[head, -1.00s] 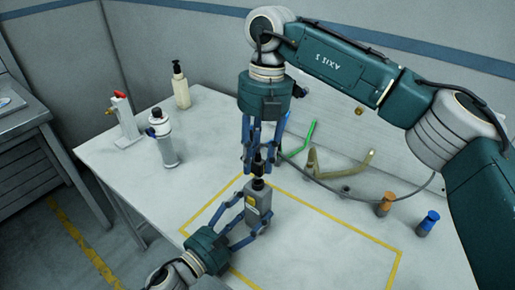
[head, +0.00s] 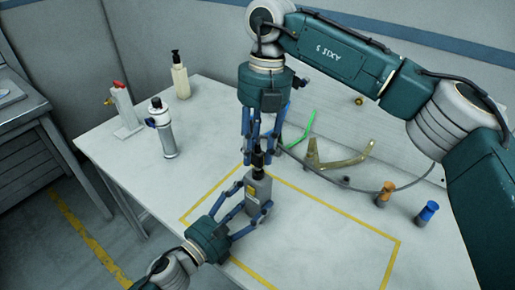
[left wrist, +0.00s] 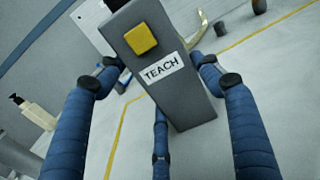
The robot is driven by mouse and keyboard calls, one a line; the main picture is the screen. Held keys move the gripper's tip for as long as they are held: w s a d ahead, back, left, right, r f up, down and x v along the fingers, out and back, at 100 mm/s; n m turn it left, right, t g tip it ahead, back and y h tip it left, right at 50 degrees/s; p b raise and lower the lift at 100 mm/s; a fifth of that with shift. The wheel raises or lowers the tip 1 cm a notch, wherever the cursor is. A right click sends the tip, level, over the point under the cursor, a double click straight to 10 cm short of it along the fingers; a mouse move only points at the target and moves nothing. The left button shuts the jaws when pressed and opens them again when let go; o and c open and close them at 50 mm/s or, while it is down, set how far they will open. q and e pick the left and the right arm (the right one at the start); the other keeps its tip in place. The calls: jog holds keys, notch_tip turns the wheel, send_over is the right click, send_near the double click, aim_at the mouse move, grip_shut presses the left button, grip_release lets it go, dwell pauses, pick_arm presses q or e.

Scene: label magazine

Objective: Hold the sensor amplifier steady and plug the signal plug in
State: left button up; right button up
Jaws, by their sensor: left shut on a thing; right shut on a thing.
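The sensor amplifier (head: 257,192) is a grey box with a yellow button and a black top, standing upright in the yellow-outlined area. In the left wrist view the amplifier (left wrist: 165,75) shows a TEACH label. My left gripper (head: 248,203) is shut on its sides from the lower left. My right gripper (head: 259,150) points down from above, shut on the black signal plug (head: 257,159). The plug is lined up over the amplifier's black top and looks to meet it. The fingers partly hide the plug, and I cannot tell how deep it sits.
A grey cable (head: 342,184) curves across the table. A green bent piece (head: 303,132) and a tan bent piece (head: 340,162) lie behind it. Orange-topped (head: 384,193) and blue-topped (head: 427,217) pieces stand at right. A silver cylinder (head: 164,132) and pump bottle (head: 180,80) stand at left.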

jog(key=shift+f, duration=1.1)
dwell(0.5)
jog(key=o, duration=1.2)
jog(key=shift+o, duration=0.2)
jog(key=shift+r, duration=0.1)
notch_tip(320, 180, up, 12)
jog(key=w+d, duration=0.1)
jog(key=shift+w+f, duration=0.15)
jog(key=shift+f, duration=0.05)
pick_arm(q)
jog(key=o, duration=1.5)
jog(key=shift+c, duration=0.2)
